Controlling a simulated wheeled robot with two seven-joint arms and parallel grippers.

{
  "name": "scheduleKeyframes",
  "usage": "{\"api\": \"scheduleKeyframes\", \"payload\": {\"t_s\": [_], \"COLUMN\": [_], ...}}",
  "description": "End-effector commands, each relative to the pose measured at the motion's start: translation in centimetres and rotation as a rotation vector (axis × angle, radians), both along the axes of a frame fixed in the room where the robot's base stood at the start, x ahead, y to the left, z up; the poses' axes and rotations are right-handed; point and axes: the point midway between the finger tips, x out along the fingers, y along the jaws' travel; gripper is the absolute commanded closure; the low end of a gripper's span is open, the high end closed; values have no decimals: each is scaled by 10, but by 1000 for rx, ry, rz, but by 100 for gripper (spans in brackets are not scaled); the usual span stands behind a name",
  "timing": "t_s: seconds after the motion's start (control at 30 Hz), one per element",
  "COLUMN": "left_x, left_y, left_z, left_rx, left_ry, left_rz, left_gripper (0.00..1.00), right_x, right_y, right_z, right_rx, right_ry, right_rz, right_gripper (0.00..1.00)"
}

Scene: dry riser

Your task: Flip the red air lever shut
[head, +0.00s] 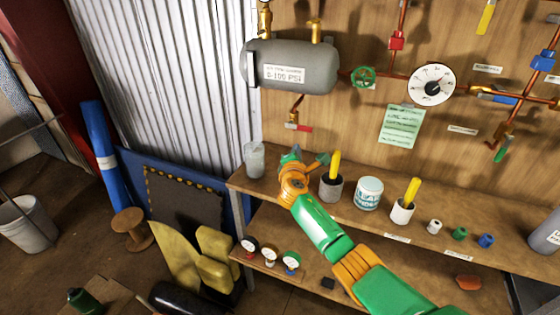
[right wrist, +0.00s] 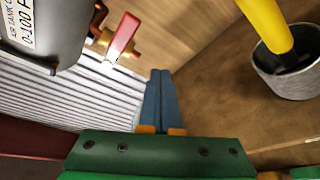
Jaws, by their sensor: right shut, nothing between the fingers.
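The red air lever (head: 300,127) sits on a brass valve under the grey tank (head: 305,68), mounted on the wooden wall panel. In the head view its handle lies roughly level, pointing right. In the right wrist view the red lever (right wrist: 124,36) shows up and left of the fingertips, with a gap between. My right gripper (head: 293,152) is shut and empty, just below the lever and over the back of the bench. Its blue fingers (right wrist: 158,78) are pressed together in the right wrist view. My left gripper is not in view.
The bench (head: 240,181) holds a clear cup (head: 254,160), a grey pot (head: 331,188) with a yellow handle, a white tin (head: 368,193) and small fittings. Copper pipes, a green wheel valve (head: 363,76) and a dial gauge (head: 432,84) are to the tank's right.

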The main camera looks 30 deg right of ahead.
Motion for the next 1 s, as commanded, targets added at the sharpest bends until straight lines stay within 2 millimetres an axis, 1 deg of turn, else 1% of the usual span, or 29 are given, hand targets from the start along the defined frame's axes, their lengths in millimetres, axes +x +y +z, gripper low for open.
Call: {"api": "scheduleKeyframes", "payload": {"t_s": [0.03, 0.2, 0.3, 0.4, 0.53, 0.93, 0.97, 1.0], "left_x": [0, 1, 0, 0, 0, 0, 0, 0], "left_y": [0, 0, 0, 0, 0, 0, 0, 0], "left_z": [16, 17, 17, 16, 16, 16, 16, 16], "left_rx": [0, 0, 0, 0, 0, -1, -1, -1], "left_ry": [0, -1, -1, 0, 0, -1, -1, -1], "left_rz": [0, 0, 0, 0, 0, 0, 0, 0], "left_gripper": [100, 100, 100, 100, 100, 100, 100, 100], "right_x": [-8, -32, -42, -49, -52, -52, -52, -53], "right_y": [10, 38, 51, 58, 61, 62, 62, 63], "right_z": [13, 21, 25, 29, 31, 30, 28, 18], "right_rx": [4, 4, 4, 4, 4, 4, 9, 25], "right_ry": [0, 1, 2, 3, 4, 5, 7, 20], "right_rz": [5, 4, 3, 2, 0, 1, 2, 6], "right_gripper": [100, 100, 100, 100, 100, 100, 100, 100]}}
